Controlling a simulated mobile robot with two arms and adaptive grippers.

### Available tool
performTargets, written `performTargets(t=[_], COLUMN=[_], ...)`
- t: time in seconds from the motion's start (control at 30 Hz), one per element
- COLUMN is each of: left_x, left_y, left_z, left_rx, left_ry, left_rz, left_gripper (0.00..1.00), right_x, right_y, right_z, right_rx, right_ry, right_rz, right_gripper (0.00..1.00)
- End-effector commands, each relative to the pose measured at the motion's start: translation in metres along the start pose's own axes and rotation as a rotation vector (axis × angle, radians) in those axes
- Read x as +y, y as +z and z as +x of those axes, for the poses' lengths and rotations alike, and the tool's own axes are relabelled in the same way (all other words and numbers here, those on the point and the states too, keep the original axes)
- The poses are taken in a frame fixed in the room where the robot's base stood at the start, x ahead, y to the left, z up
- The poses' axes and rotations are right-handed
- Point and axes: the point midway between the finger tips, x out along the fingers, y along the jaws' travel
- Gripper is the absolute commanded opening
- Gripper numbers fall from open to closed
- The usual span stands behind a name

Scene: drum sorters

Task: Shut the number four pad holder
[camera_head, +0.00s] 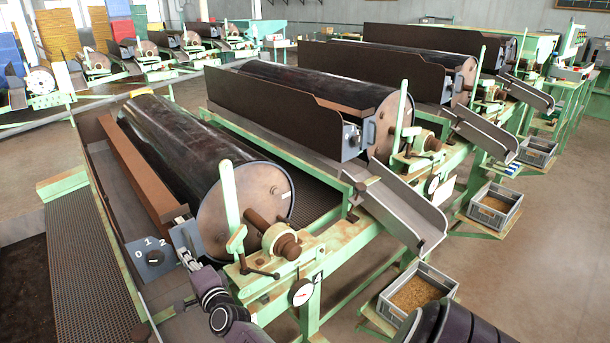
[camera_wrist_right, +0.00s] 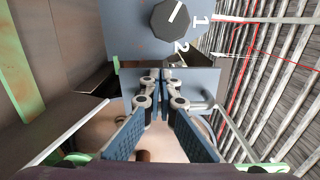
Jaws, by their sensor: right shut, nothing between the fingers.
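The nearest drum sorter has a dark drum (camera_head: 180,140) and a blue-grey dial panel (camera_head: 140,262) marked 0, 1, 2. A small blue-grey bracket (camera_head: 181,236) stands between panel and drum; it may be a pad holder, but I see no number four on it. My right gripper (camera_head: 190,262) is beside the panel, by the bracket's lower part. In the right wrist view my right gripper (camera_wrist_right: 162,78) is shut and empty, its tips in front of a blue-grey box-like part (camera_wrist_right: 197,84) below the dial (camera_wrist_right: 170,18). Contact is unclear. My left gripper is out of view.
A green post (camera_head: 229,195) and a rusty shaft block (camera_head: 281,241) stand right of my right gripper. A metal chute (camera_head: 405,212) and a grey crate (camera_head: 419,290) with grain are farther right. More drum sorters (camera_head: 400,70) stand behind. The floor at right is open.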

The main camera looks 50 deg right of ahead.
Motion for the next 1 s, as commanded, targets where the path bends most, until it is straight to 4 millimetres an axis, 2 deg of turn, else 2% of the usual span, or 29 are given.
performTargets(t=[0.3,1.0], left_x=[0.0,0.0], left_y=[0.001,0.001], left_z=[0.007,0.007], left_rx=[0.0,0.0], left_ry=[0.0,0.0], left_rz=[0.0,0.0], left_gripper=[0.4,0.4], right_x=[0.001,-0.007], right_y=[0.003,0.002], right_z=[0.015,0.019], right_rx=[0.001,0.004], right_ry=[0.0,-0.011], right_rz=[0.001,0.001], right_gripper=[0.0,0.0])
